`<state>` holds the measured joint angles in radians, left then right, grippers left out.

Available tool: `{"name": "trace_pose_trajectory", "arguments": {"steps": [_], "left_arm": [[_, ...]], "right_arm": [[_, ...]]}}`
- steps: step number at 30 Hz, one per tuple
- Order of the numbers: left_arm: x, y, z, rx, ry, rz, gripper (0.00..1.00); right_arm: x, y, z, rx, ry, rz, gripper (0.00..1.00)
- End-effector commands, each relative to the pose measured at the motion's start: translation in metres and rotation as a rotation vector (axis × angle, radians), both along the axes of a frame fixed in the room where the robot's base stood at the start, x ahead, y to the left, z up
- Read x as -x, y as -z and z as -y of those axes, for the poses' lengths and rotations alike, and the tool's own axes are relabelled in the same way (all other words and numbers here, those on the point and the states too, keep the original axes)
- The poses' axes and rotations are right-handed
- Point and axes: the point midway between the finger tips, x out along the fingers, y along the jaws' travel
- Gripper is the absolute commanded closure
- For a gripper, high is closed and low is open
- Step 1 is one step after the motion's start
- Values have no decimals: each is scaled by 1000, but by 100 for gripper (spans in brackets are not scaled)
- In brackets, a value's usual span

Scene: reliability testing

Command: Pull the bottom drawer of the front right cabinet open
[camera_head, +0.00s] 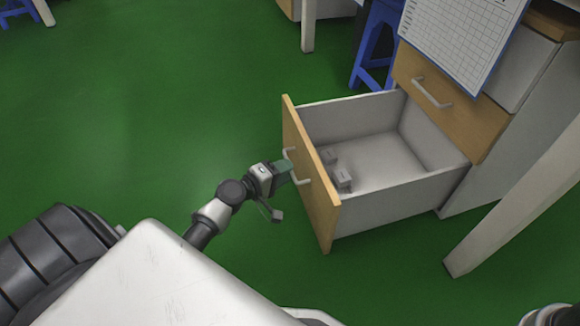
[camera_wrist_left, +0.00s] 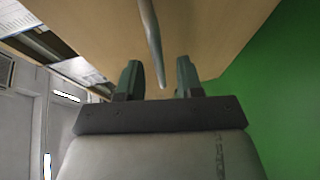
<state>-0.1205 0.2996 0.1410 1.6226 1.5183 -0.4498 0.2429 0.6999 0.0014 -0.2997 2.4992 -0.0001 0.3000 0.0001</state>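The bottom drawer of the cabinet stands pulled well out, its wooden front (camera_head: 316,190) facing left and its white inside in view. Its pale bar handle (camera_head: 302,181) is on the outer face of that front; it also shows as a grey bar (camera_wrist_left: 151,38) in the left wrist view. My left gripper (camera_head: 286,168) is at the handle. Its fingers (camera_wrist_left: 159,78) are apart, with the end of the bar between them and visible gaps on both sides. Part of the handle is hidden behind the gripper in the head view. My right gripper is not in view.
An upper drawer (camera_head: 478,122) with a handle is shut above. The green floor (camera_head: 150,110) at left is clear.

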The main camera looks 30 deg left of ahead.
Motion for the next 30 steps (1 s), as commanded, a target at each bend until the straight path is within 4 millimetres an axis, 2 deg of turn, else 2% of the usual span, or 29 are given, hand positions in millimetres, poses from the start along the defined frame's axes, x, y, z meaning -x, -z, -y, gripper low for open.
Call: {"name": "trace_pose_trajectory", "arguments": {"steps": [1, 6, 12, 17, 30], "left_arm": [[12, -4, -3, 2, -1, -5, 64], [44, -10, -13, 2, -1, -4, 64], [70, -14, -22, 2, 0, -3, 64], [76, -15, -24, 1, 1, 1, 64], [76, -15, -24, 1, 1, 0, 64]], "right_arm": [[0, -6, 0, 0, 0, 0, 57], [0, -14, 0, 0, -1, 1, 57], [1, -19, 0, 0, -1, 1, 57], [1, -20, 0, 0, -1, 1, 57], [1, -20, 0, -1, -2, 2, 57]]}}
